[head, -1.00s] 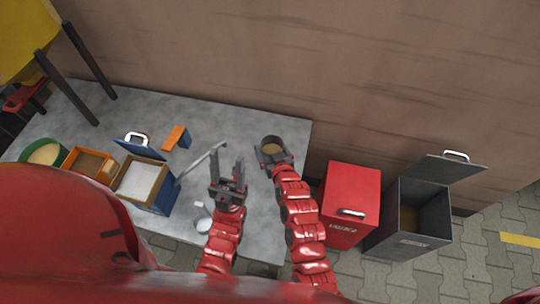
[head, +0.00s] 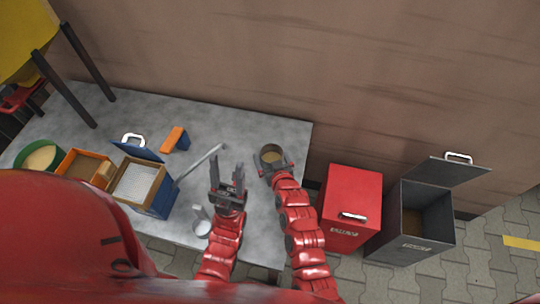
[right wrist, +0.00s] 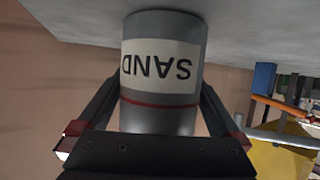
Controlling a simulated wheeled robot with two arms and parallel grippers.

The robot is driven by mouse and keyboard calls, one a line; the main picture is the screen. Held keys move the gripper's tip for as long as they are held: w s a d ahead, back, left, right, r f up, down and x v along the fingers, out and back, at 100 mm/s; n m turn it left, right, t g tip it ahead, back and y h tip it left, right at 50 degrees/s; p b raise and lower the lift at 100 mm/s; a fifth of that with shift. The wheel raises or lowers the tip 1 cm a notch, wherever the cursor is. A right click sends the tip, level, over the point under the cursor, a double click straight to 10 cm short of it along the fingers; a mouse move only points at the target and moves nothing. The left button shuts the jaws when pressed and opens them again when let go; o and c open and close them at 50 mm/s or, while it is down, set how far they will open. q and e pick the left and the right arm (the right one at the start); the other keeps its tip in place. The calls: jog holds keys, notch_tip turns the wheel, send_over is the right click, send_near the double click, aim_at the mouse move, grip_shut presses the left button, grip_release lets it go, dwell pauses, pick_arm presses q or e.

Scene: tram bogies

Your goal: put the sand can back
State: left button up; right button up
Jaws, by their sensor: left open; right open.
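The sand can (head: 271,153) is a grey open cylinder with brown sand in it. It stands upright on the grey table (head: 240,130) near the table's right back part. The right wrist view shows its white SAND label and red band (right wrist: 160,70). My right gripper (head: 274,166) is open, with its fingers on either side of the can. Whether the fingers touch the can I cannot tell. My left gripper (head: 228,172) is open and empty above the table, left of the can.
A blue box (head: 142,182) with white contents, an orange tray (head: 84,167) and a green bowl (head: 40,158) stand at left. An orange-and-blue block (head: 175,139) lies behind. A closed red bin (head: 349,207) and an open dark bin (head: 415,215) stand right of the table.

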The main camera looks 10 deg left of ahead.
jog(key=shift+s+d+r, duration=0.15)
jog(key=shift+s, duration=0.1)
jog(key=b+v, duration=0.1)
jog(key=v, duration=1)
jog(key=shift+s, duration=0.25)
